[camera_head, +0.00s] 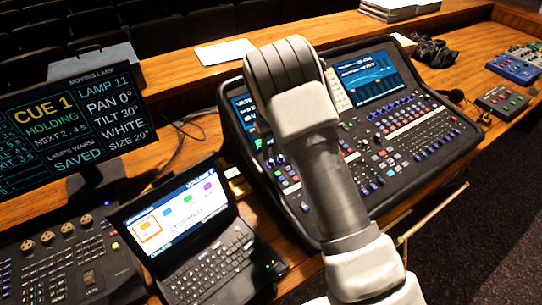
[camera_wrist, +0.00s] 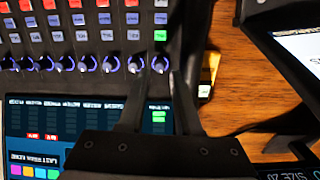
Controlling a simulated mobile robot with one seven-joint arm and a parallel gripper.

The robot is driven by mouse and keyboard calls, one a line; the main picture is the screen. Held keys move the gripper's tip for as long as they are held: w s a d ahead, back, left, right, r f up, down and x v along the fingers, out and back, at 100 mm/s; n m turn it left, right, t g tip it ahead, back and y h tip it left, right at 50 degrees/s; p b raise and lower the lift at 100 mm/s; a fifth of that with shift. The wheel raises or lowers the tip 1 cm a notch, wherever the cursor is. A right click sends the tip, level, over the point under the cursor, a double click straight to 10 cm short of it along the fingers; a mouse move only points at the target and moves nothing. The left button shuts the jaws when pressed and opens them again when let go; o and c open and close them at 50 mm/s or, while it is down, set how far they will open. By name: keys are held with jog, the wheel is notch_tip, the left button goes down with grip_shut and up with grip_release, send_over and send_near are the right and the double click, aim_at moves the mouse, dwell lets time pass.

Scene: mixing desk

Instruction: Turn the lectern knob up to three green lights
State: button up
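My gripper (camera_wrist: 160,66) points down at the mixing console in the wrist view. Its two dark fingers stand apart, one on each side of the rightmost blue-ringed knob (camera_wrist: 159,64) in a row. I cannot tell whether the fingers touch it. The console screen (camera_wrist: 85,120) shows below the row, with a small stack of green lit blocks (camera_wrist: 159,112) in its right-hand column. Their exact count and the labels are too blurred to read. In the head view my arm hides the middle of the mixing console (camera_head: 440,172), my fingertips and the knob.
A small laptop-like console (camera_head: 215,245) and a lighting desk (camera_head: 70,265) stand at the left, below a cue monitor (camera_head: 70,125). Coiled black cables (camera_head: 433,52) and small coloured boxes (camera_head: 513,70) lie at the right. Bare wood (camera_wrist: 240,90) borders the console.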

aim_at(271, 161)
jog(key=shift+f, duration=1.7)
grip_shut()
